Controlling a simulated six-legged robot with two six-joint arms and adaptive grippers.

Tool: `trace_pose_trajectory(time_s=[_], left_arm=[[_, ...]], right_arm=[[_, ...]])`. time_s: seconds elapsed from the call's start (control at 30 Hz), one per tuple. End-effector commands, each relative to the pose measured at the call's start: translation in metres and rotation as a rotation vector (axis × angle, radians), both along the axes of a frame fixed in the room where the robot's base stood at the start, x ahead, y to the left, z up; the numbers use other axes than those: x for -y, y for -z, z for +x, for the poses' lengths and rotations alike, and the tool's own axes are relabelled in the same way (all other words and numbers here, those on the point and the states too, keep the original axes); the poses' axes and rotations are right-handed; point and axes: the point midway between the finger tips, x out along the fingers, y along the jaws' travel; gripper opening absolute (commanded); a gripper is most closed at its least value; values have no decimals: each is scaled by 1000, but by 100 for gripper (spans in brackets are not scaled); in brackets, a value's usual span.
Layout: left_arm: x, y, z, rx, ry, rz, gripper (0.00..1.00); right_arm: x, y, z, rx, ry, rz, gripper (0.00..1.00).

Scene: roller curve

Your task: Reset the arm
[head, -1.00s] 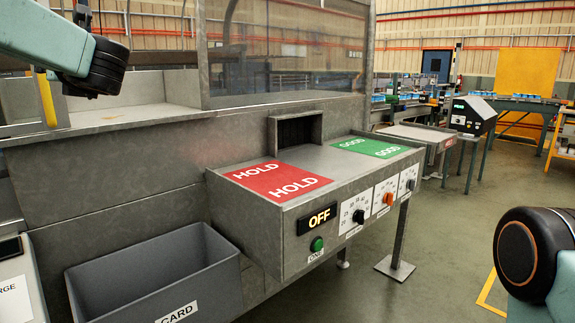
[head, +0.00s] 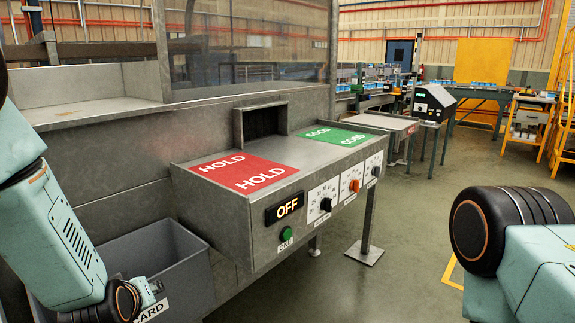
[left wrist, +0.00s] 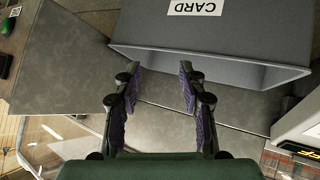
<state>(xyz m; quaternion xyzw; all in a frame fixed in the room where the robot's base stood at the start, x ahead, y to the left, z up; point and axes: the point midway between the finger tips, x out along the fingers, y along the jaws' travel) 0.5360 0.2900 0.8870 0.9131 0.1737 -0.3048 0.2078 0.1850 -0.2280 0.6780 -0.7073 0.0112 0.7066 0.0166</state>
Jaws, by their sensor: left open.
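My left arm (head: 65,235) reaches down at the left of the head view, with its wrist in front of the grey bin. In the left wrist view my left gripper (left wrist: 158,80) is open, with two dark fingers apart and nothing between them. The grey bin (left wrist: 215,65) lies just beyond the fingertips there, its label partly reading "CARD". In the head view the bin (head: 190,275) is partly covered by my arm. My right arm (head: 515,240) shows at the right edge, but its gripper is out of view.
A metal bench holds a red HOLD mat (head: 245,172) and a green GOOD mat (head: 330,135). Its front has a lit OFF display (head: 284,208), a green button (head: 286,234) and several dials. Open floor (head: 420,215) lies to the right.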

Motion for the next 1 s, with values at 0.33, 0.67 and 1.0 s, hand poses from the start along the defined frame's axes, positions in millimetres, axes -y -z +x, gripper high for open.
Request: trace_pose_trajectory(time_s=[0.33, 0.67, 1.0], left_arm=[[49, 142, -177, -510, 410, 101, 41], [63, 201, -332, -857, 532, 38, 41], [63, 209, -352, -901, 533, 26, 41]], right_arm=[[0, 0, 0, 0, 0, 0, 40], [0, 0, 0, 0, 0, 0, 40], [0, 0, 0, 0, 0, 0, 40]])
